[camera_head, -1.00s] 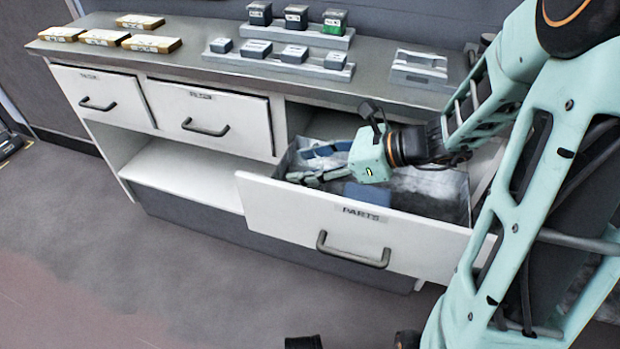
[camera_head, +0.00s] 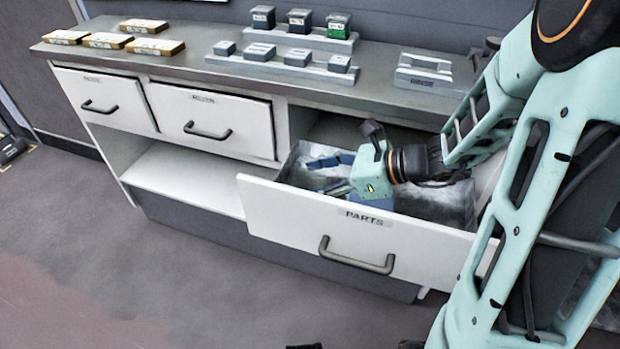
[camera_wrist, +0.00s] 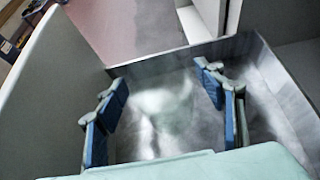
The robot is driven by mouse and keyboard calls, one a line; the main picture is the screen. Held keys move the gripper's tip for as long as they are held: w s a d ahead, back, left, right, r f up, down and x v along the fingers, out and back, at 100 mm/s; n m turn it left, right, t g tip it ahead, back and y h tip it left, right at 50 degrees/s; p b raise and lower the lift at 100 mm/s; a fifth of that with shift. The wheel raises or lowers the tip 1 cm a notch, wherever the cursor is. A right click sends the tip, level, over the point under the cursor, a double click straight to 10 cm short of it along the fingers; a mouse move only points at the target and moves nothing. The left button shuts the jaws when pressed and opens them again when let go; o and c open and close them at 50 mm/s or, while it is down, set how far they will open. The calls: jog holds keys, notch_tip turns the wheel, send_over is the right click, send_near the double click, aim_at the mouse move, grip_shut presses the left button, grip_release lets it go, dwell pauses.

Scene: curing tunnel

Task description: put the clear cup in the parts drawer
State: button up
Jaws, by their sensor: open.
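The parts drawer (camera_head: 290,220) is pulled open, its front labelled PARTS, and its grey inner wall also shows in the wrist view (camera_wrist: 262,62). My gripper (camera_head: 338,180) reaches down into the drawer. In the wrist view my gripper (camera_wrist: 162,98) is open, with its two blue-padded fingers wide apart. A faint pale, see-through shape, seemingly the clear cup (camera_wrist: 172,105), shows between the fingers over the drawer floor. It touches neither finger that I can see. Its outline is blurred, and I cannot make it out in the head view.
Two shut drawers (camera_head: 205,122) are left of the open one, above an empty shelf (camera_head: 185,180). The counter (camera_head: 215,85) holds yellowish boxes (camera_head: 155,47), small grey and dark containers on racks (camera_head: 283,65), and an empty grey rack (camera_head: 423,75).

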jog(key=shift+r, duration=0.2)
jog(key=p+v, duration=0.4)
jog(key=v, duration=0.8)
jog(key=shift+f, duration=0.1)
